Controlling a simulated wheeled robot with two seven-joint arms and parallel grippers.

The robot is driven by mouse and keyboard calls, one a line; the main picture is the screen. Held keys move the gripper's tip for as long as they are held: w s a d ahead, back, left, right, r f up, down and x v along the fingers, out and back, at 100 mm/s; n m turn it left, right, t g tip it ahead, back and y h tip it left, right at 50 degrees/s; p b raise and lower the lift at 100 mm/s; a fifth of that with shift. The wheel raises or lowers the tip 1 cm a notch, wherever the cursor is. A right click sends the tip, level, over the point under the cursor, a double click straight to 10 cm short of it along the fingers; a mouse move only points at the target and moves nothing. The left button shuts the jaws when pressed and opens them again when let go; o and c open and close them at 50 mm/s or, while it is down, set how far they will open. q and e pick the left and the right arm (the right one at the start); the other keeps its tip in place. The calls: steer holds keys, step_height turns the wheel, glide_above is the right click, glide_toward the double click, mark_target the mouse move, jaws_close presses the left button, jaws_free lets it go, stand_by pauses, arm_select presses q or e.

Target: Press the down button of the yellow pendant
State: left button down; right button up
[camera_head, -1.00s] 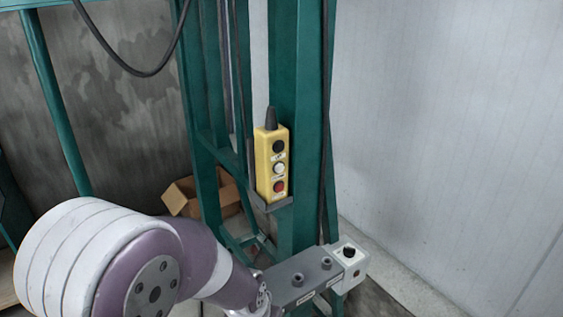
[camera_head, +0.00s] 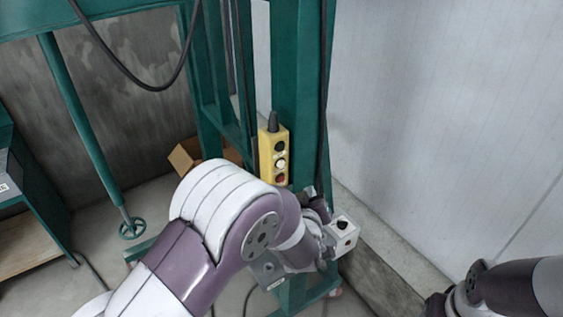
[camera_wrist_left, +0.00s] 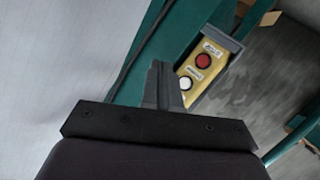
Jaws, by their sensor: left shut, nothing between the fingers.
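The yellow pendant (camera_head: 265,158) hangs upright on the green post in the head view, with a black, a white and a red button from top to bottom. In the left wrist view the pendant (camera_wrist_left: 211,77) is tilted, with the red and white buttons showing. My left gripper (camera_wrist_left: 160,68) is shut and empty, its fingertips beside the white button in the picture. The gripper hides the black button there. I cannot tell whether the fingers touch the pendant. The labels are too small to read.
A grey control box with a white end (camera_head: 343,238) and a black knob is partly behind my left wrist. The green post (camera_head: 297,70) rises behind the pendant. A cardboard box (camera_head: 184,156) lies behind. A pale wall (camera_head: 430,110) stands at right. My right arm shows at lower right.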

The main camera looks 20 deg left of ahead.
mark_target(281, 163)
arm_select(q)
steer(key=w+a+b, duration=0.2)
steer(key=w+a, duration=0.3)
steer(key=a, duration=0.1)
steer(key=shift+w+a, duration=0.15)
steer(key=shift+a, duration=0.25)
stand_by(1.8)
steer(key=shift+w+a+b, duration=0.3)
steer(key=shift+a+b, duration=0.05)
